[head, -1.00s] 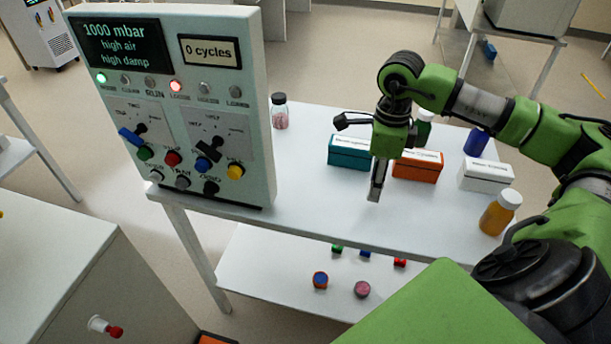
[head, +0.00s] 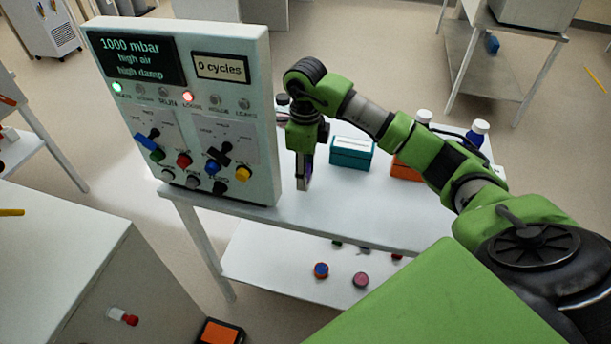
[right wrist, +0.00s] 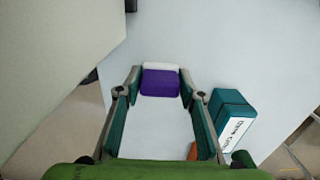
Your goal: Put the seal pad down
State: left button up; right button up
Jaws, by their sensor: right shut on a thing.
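My right gripper (head: 304,184) points down over the white table (head: 350,212), just right of the control panel. In the right wrist view my right gripper (right wrist: 161,80) is shut on a purple block with a white strip, which I take for the seal pad (right wrist: 160,84). The pad sits between the fingertips. In the head view the fingers mostly hide it. I cannot tell whether it touches the tabletop. My left gripper is not in view.
The control panel (head: 240,120) stands close left of the gripper. A teal box (head: 352,153) stands to the right, with an orange box (head: 407,168) beyond it, partly behind my arm. Bare tabletop lies in front of the boxes. Several small items lie on the lower shelf.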

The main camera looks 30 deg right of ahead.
notch_tip(320, 180, down, 2)
jog(key=shift+s+f+p, duration=0.1)
jog(key=shift+f+p, duration=0.05)
jog(key=shift+p, duration=0.2)
jog(key=shift+f, duration=0.3)
jog(key=o, duration=1)
jog(key=shift+r, duration=0.1)
notch_tip(320, 180, up, 11)
jog(key=shift+r+b, duration=0.15)
jog(key=shift+b, duration=0.85)
jog(key=shift+r, duration=0.5)
jog(key=shift+f, duration=0.1)
